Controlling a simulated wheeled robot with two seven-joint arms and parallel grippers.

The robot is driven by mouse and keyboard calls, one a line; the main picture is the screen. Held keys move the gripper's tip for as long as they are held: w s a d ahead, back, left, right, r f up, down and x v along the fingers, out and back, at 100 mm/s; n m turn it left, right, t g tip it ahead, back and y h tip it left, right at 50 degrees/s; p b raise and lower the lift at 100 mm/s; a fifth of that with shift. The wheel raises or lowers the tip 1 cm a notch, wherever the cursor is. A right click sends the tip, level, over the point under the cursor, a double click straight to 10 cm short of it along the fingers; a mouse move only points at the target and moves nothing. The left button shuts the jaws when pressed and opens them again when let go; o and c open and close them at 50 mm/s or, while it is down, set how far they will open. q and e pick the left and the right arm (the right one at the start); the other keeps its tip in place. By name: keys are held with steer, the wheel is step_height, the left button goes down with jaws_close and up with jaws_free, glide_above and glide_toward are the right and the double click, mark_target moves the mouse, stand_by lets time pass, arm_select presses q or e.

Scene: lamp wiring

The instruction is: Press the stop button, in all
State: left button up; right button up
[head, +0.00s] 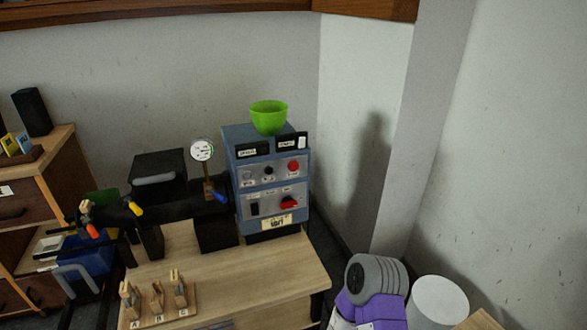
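A blue-grey control box (231,146) stands at the back of the wooden workbench. On its upper panel a round red button (293,166) sits at the right, with a small black control (268,170) to its left. The labels are too small to read, so I cannot confirm which control is marked stop. Neither of my grippers shows; a purple and grey part of my arm is at the bottom right, apart from the box.
A green bowl (268,115) sits on top of the box. A round dial gauge (202,150) stands to its left. A wooden block with pegs (186,311) is at the bench's front left. The benchtop (262,275) before the box is clear. A white cylinder (438,302) is at the lower right.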

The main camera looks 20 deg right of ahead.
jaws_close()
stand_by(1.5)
